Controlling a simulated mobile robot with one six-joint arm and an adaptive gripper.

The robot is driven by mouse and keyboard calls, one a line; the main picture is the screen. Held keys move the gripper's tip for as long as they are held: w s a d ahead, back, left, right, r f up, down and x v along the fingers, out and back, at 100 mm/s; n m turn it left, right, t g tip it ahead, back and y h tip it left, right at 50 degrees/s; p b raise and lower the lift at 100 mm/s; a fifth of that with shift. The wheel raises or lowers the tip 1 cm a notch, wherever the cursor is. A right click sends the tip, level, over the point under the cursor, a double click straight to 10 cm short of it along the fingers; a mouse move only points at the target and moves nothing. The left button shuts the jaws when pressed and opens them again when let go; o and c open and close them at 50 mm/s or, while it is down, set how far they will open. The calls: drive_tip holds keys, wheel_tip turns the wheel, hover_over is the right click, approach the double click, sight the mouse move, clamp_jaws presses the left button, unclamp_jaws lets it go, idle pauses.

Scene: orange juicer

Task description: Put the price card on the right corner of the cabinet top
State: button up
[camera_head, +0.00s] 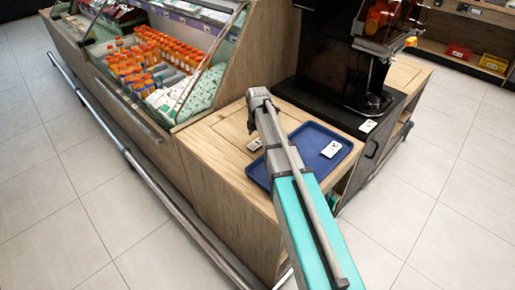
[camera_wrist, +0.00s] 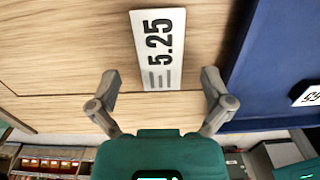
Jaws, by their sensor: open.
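A white price card reading 5.25 (camera_wrist: 158,40) lies on the wooden cabinet top (camera_head: 212,136), left of the blue tray (camera_head: 297,143). In the head view this card (camera_head: 255,145) is small and sits just below my gripper (camera_head: 252,128). In the wrist view my gripper (camera_wrist: 160,78) is open, with one finger on each side of the card's near end. The fingers look apart from the card, and nothing is held. A second white card (camera_head: 331,149) lies on the blue tray; its edge shows in the wrist view (camera_wrist: 309,96).
A black juicer (camera_head: 335,70) stands on a dark base behind the tray, with another white card (camera_head: 368,126) at the base's front right. A glass-sided display with orange bottles (camera_head: 150,62) borders the cabinet top on the left. The floor in front is clear.

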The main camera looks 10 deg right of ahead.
drive_tip(key=shift+f+b, duration=0.85)
drive_tip(key=shift+f, duration=0.3)
drive_tip(key=shift+c, duration=0.3)
drive_tip(key=c, duration=1.2)
drive_tip(key=shift+o, duration=0.2)
drive_tip(key=shift+r, duration=0.2)
drive_tip(key=shift+r+p, duration=0.95)
drive_tip(key=shift+p, duration=0.15)
drive_tip(key=s+d+r+p, duration=0.4)
drive_tip(key=s+r+p, duration=0.6)
drive_tip(key=s, duration=0.3)
drive_tip(key=shift+s+r+p, duration=0.25)
drive_tip(key=shift+r+p, duration=0.15)
drive_tip(key=shift+p, duration=0.05)
